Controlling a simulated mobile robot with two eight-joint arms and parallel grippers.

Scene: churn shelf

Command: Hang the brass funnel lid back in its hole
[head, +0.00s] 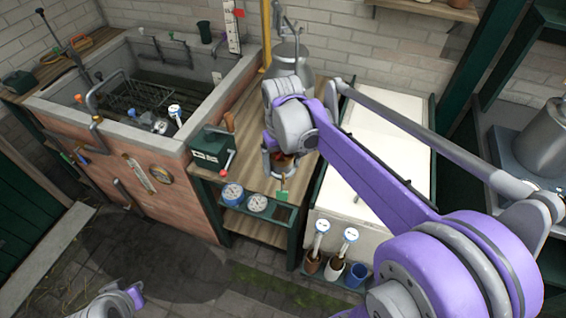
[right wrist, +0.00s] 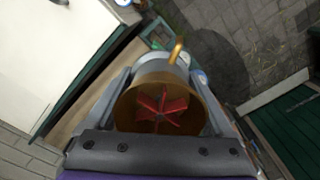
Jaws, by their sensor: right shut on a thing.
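My right gripper (right wrist: 165,95) is shut on the brass funnel lid (right wrist: 126,107). In the right wrist view the lid is a round brass-coloured piece with red vanes inside, between my two fingers, and a thin brass spout-like piece stands beyond it. In the head view my right gripper (head: 281,165) is over the front of the wooden bench (head: 245,150), and the lid is mostly hidden by it. A dark opening (head: 283,213) shows in the green front ledge, just below the gripper and right of two dials. I cannot tell whether this is the lid's hole.
A green crank box (head: 210,150) stands left of my gripper. A metal churn (head: 290,62) is behind it. A white-topped chest (head: 400,130) lies to the right, with several cups (head: 334,270) on a low rack. A brick sink (head: 150,150) is left.

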